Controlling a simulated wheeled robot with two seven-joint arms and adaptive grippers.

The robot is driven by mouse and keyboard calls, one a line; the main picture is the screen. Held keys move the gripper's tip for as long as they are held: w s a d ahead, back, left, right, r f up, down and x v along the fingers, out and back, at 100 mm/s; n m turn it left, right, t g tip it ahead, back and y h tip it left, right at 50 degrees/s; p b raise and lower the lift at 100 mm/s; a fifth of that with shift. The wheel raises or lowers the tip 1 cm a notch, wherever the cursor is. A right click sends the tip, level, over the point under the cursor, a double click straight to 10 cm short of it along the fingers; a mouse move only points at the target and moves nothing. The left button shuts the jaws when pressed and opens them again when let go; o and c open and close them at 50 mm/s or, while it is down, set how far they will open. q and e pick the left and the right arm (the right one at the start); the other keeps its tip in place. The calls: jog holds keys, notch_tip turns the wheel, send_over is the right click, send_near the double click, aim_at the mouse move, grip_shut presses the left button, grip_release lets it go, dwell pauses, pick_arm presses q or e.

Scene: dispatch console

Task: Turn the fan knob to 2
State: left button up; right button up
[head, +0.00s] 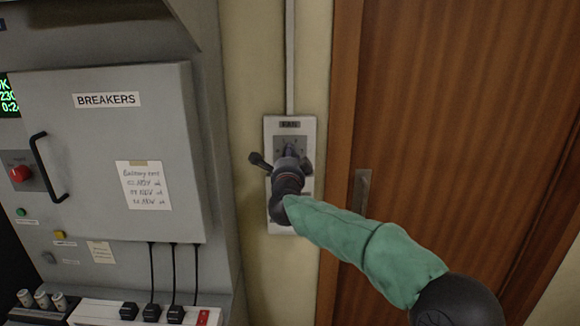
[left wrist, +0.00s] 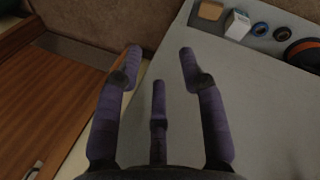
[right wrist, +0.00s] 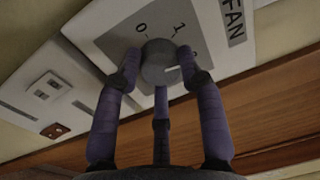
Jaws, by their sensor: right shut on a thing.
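The fan knob (right wrist: 158,62) is a round grey knob on a grey dial plate, seen in the right wrist view. My right gripper (right wrist: 158,72) is shut on it, with fingertips on both sides. A white mark on the knob points right, towards a finger; the dial figure there is mostly hidden. The 0 and 1 show above the knob. In the head view my right gripper (head: 289,152) covers the knob at the wall panel. My left gripper (left wrist: 160,65) is open and empty in the left wrist view, and is out of the head view.
The white wall panel (head: 279,216) carries a FAN label (head: 290,125) and lower switches (right wrist: 48,87). A wooden door (head: 450,130) is to the right, and a grey breaker cabinet (head: 115,215) to the left. Small items sit on a grey surface (left wrist: 260,110) near the left gripper.

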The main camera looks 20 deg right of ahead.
jog(key=shift+w+a+f+m+b, duration=0.1)
jog(key=shift+m+b, duration=0.55)
jog(key=shift+m, duration=0.45)
jog(key=shift+a+f+m+b, duration=0.1)
jog(key=shift+m+b, duration=0.55)
jog(key=shift+m, duration=0.45)
jog(key=shift+r, duration=0.1)
jog(key=o, duration=1.1)
jog(key=shift+o, duration=0.3)
jog(key=shift+d+r, duration=0.1)
jog(key=v, duration=1.2)
